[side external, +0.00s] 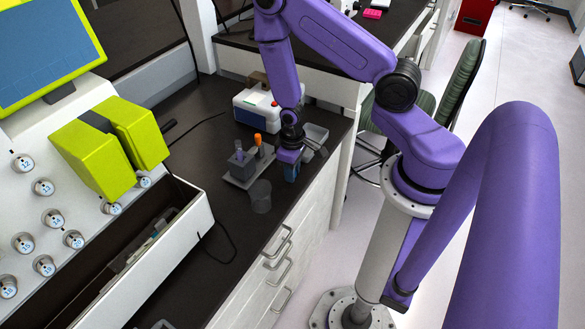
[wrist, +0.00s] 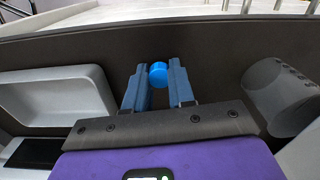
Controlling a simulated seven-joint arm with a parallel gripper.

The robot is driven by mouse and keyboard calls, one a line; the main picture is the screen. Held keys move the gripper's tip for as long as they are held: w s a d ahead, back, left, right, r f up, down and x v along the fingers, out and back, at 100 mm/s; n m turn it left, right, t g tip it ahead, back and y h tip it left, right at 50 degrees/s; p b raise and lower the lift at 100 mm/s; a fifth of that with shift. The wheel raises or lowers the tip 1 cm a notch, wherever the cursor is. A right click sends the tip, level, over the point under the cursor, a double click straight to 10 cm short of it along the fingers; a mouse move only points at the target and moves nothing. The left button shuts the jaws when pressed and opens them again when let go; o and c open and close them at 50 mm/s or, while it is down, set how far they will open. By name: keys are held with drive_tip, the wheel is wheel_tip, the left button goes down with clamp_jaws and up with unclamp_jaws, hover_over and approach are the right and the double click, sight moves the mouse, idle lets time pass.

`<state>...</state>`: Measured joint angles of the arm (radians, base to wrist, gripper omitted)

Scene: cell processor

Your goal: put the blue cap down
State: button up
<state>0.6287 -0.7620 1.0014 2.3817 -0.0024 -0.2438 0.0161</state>
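The blue cap (wrist: 159,75) shows in the wrist view as a small round blue piece between the two blue-grey fingertips of my gripper (wrist: 159,80). The fingers are shut on it, one on each side. In the side external view my gripper (side external: 291,172) is low over the dark counter near its front edge, pointing down. It is to the right of a grey rack (side external: 238,181). The cap cannot be made out in that view. Any gap between the cap and the counter is hard to judge.
The rack holds an orange-capped tube (side external: 258,140). A grey cup (side external: 261,197) stands in front of it and also shows in the wrist view (wrist: 280,98). A light grey tray (side external: 316,133) lies right of my gripper. A white box (side external: 250,116) stands behind.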

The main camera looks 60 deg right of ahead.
drive_tip(key=shift+r, duration=6.2)
drive_tip(key=s+a+r+n, duration=0.5)
drive_tip(key=a+r+n, duration=0.1)
drive_tip(key=a+r, duration=0.25)
drive_tip(key=s+r+n, duration=0.1)
drive_tip(key=s+r, duration=0.1)
drive_tip(key=s, duration=0.1)
drive_tip(key=s+a+r+n, duration=0.1)
drive_tip(key=s+r+n, duration=0.1)
drive_tip(key=s+r, duration=0.1)
drive_tip(key=s+r+n, duration=0.2)
drive_tip(key=s, duration=0.3)
drive_tip(key=shift+s+a+r, duration=0.15)
drive_tip(key=shift+s+a, duration=0.05)
drive_tip(key=shift+a, duration=0.15)
drive_tip(key=shift+c, duration=0.3)
